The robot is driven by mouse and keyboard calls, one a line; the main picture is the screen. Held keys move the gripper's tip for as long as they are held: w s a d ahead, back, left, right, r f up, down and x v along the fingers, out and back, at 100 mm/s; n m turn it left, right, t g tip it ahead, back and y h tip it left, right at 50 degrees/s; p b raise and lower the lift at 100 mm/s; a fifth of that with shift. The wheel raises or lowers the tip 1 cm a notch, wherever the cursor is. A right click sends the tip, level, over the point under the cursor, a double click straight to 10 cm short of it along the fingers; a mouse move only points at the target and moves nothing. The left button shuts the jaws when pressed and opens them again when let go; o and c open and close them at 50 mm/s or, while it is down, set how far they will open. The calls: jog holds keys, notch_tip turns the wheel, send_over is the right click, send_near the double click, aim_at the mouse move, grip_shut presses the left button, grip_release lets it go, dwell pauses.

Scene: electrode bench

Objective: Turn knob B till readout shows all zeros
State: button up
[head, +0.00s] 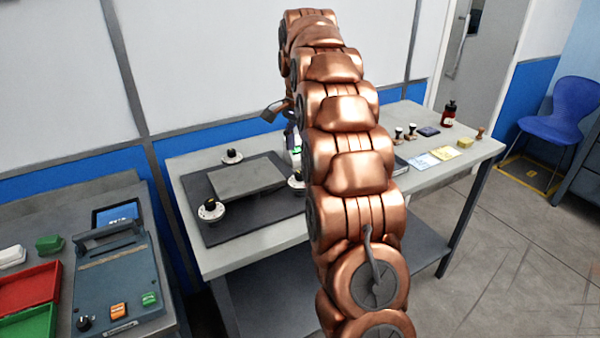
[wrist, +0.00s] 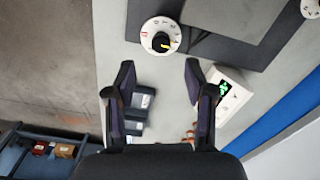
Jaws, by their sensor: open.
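A white dial with a black knob (wrist: 163,42) sits at the edge of the black mat in the wrist view. It also shows in the head view (head: 297,181), partly behind my arm. Its letter is not clear, so I cannot tell which knob is B. Other knobs stand at the front left (head: 211,210) and the back left (head: 232,157) of the mat. My gripper (wrist: 160,74) is open and empty, its fingers apart on either side below the dial in the picture, not touching it. The readout (wrist: 226,88) is a white box with green digits, too small to read.
The black mat (head: 240,228) bears a grey plate (head: 246,177). Dark boxes (wrist: 140,98) lie below the gripper in the wrist view. Stamps (head: 412,132), yellow and blue cards (head: 445,153) and a dark red bottle (head: 449,113) stand at the bench's right.

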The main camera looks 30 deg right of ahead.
aim_at(300, 173)
jog(key=shift+w+d+f, duration=0.1)
jog(key=shift+d+f, duration=0.1)
jog(key=shift+f, duration=0.05)
jog(key=shift+f+p, duration=0.5)
jog(key=shift+f, duration=3.15)
grip_shut()
